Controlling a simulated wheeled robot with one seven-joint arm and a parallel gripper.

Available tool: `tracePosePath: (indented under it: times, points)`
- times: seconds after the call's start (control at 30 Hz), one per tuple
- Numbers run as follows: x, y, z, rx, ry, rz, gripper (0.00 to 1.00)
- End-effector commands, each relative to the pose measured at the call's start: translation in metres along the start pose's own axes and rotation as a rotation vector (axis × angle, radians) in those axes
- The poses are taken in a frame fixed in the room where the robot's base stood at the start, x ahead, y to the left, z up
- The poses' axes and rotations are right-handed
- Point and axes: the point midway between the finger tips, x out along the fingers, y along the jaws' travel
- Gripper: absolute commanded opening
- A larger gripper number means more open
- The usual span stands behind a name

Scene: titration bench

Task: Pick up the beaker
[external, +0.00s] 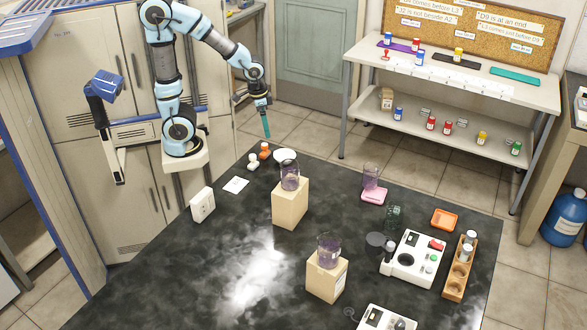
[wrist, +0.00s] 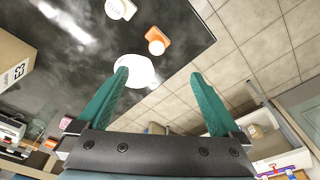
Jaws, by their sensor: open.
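Several clear glass vessels that look like beakers stand on the dark bench in the external view. One beaker (external: 290,178) with purple contents is on a tan block at the back. Another beaker (external: 328,252) is on a tan block nearer the front. A third beaker (external: 371,176) is on a pink pad, and a dark greenish glass vessel (external: 392,216) stands right of centre. My gripper (external: 267,133) hangs over the bench's far edge, apart from them all. In the wrist view my gripper (wrist: 160,76) is open, its teal fingers apart with nothing held. No beaker shows clearly there.
A white round dish (external: 284,155) and an orange-and-white object (external: 265,149) lie near my gripper. A white instrument (external: 414,258) and wooden rack (external: 459,270) are at right. The bench's (external: 190,262) left-front area is clear.

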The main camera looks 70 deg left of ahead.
Motion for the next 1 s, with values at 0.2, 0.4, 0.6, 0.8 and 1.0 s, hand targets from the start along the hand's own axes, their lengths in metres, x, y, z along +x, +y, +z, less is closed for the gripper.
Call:
tracePosePath:
  times: [0.2, 0.4, 0.6, 0.8, 1.0]
  points:
    - [-0.044, 0.0, -0.007, 0.0, 0.004, 0.0, 1.0]
    - [-0.031, 0.013, -0.03, -0.097, 0.06, 0.007, 1.0]
    - [-0.009, 0.034, -0.064, -0.243, 0.15, 0.045, 1.0]
    - [0.018, 0.068, -0.104, -0.449, 0.254, 0.145, 1.0]
    - [0.051, 0.13, -0.155, -0.814, 0.35, 0.41, 1.0]
